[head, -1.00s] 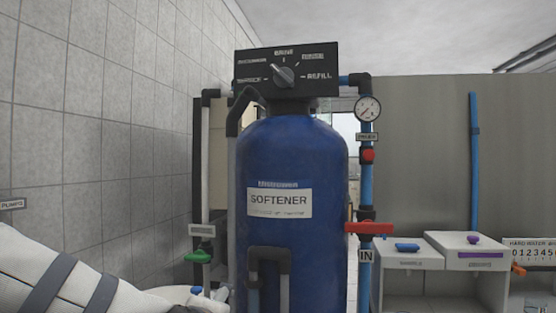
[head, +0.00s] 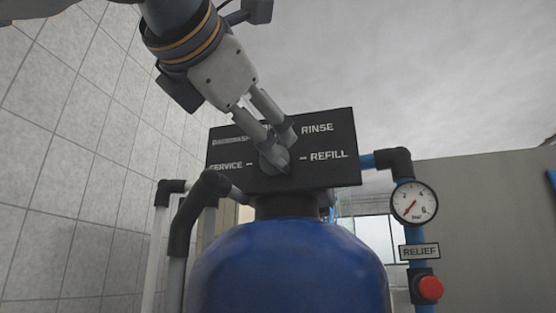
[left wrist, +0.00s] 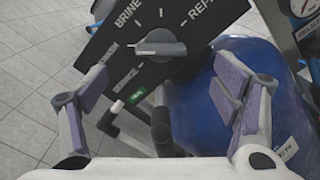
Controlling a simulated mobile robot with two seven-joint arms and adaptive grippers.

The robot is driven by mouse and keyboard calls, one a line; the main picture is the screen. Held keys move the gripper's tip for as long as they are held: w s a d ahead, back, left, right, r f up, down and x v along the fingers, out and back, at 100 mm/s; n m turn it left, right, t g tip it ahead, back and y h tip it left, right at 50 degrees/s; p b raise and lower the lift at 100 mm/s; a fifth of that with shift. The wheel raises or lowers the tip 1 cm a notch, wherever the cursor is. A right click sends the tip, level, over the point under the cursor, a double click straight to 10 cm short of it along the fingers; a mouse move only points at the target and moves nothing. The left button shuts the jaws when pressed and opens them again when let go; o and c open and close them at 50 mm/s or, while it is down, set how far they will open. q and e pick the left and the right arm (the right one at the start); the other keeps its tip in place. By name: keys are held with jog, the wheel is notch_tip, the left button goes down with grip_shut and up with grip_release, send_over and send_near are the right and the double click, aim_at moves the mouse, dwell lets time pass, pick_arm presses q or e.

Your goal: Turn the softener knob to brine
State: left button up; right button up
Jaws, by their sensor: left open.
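The softener knob (head: 275,160) is a grey dial with a bar handle on the black control panel (head: 333,172). In the head view the fingers of my left gripper (head: 272,130) partly cover the knob and the BRINE label. In the left wrist view the knob (left wrist: 160,46) shows whole, with the BRINE label (left wrist: 128,12) up and left of it. My left gripper (left wrist: 162,80) is open, its fingers wide apart with nothing between them. The knob appears ahead, between the finger lines; I see no contact. Its exact pointer setting is unclear. My right gripper is out of view.
The blue softener tank (head: 285,275) stands below the panel. Grey pipes (head: 185,225) rise at its left, before a tiled wall. At the right are a pressure gauge (head: 413,202) and a red relief button (head: 429,288). The space above the panel's right side is clear.

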aim_at(281, 166)
pick_arm(q)
jog(key=x, duration=1)
jog(key=shift+f, duration=0.15)
jog(key=c, duration=1.1)
